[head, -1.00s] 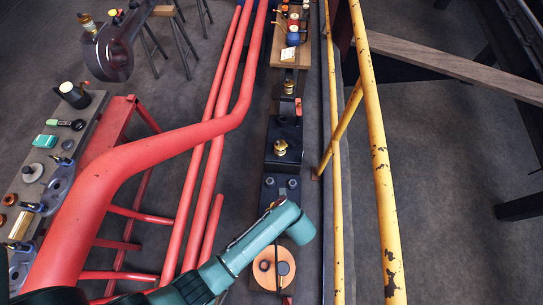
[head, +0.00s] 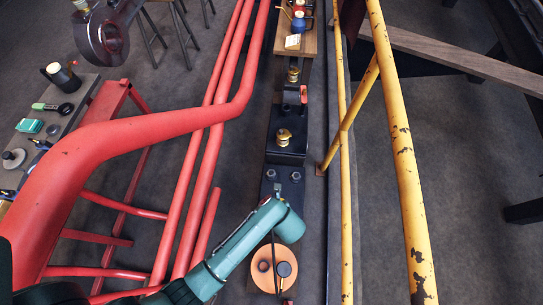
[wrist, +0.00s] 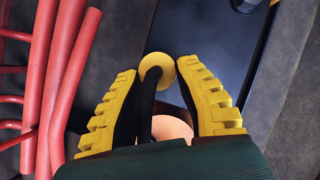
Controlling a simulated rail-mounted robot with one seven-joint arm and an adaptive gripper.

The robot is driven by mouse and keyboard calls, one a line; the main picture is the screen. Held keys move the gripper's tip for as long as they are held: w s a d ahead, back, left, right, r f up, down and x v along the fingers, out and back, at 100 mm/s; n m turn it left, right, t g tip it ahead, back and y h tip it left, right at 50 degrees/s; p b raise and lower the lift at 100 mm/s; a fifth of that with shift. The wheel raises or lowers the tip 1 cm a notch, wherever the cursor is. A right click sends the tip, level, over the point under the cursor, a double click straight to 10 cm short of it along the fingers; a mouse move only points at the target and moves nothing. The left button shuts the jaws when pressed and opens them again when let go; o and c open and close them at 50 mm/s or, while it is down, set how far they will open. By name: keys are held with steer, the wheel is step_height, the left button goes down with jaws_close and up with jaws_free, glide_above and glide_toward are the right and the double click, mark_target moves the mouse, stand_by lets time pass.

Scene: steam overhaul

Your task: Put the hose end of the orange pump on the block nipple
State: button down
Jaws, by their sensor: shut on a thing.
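My gripper (wrist: 160,85) has yellow ribbed fingers, one on each side of a black hose (wrist: 149,98) with a round yellow end (wrist: 157,67) just beyond the fingertips. In the head view, my wrist hides the fingers and most of the hose. An orange round body (head: 274,268) with dark round parts, seemingly the orange pump, shows beneath my wrist, and part of its orange surface shows between the fingers (wrist: 172,128). A brass nipple (head: 283,137) stands upright on the black block (head: 284,155), beyond my wrist and apart from it.
Another brass fitting (head: 293,75) stands farther along the line. A wooden bench (head: 309,45) with coloured items is at the back. Red pipes (head: 150,130) run on the left and a yellow rail (head: 400,150) on the right. A side table (head: 75,95) holds several parts.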

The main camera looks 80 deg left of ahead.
steer(key=shift+f, duration=0.2)
stand_by(0.4)
steer(key=shift+f+b, duration=0.35)
steer(key=shift+f, duration=1.1)
steer(key=c, duration=0.8)
jaws_free()
steer(key=v, duration=1.2)
steer(key=shift+s, duration=0.1)
